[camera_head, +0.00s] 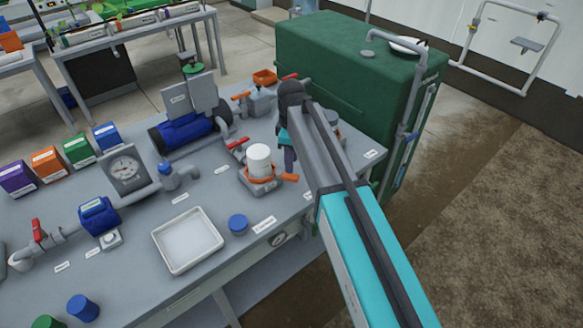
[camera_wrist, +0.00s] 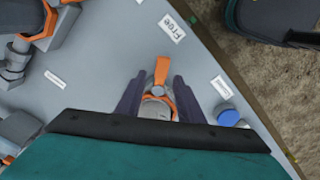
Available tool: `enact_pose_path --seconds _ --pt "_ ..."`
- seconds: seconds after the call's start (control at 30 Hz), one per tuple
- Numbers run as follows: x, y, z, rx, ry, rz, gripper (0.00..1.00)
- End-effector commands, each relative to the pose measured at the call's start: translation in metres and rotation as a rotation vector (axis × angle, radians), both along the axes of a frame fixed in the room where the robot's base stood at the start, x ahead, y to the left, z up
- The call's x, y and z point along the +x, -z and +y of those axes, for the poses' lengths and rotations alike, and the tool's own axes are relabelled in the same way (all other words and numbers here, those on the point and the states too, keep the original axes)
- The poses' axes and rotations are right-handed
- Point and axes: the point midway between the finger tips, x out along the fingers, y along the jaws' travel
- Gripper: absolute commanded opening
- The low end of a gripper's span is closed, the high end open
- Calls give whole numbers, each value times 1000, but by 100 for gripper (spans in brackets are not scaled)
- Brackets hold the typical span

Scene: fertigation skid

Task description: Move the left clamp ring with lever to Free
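The left clamp ring (camera_head: 258,186) is orange and sits around the base of a white cup (camera_head: 259,158) on the bench. Its orange lever (camera_head: 290,178) points right in the head view. In the wrist view the lever (camera_wrist: 162,70) points up, roughly toward the label "Free" (camera_wrist: 172,27), with a gap between them. My gripper (camera_wrist: 159,77) is open, with one dark finger on each side of the lever; contact cannot be told. In the head view my gripper (camera_head: 289,160) is just behind the lever, partly hidden by my arm.
A blue cap (camera_head: 238,224) and a white tray (camera_head: 188,240) lie left of the ring. Another label (camera_wrist: 220,87) is near the cap. Another grey fitting with orange (camera_wrist: 42,22) is at upper left in the wrist view. A green tank (camera_head: 345,60) stands behind. The bench edge is close.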

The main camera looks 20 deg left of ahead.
Motion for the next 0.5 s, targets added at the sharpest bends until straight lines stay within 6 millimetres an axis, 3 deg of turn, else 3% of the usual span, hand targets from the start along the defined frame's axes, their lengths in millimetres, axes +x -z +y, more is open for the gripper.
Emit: enact_pose_path --seconds 0.5 --pt "-1 -62 1 0 -1 -3 34"
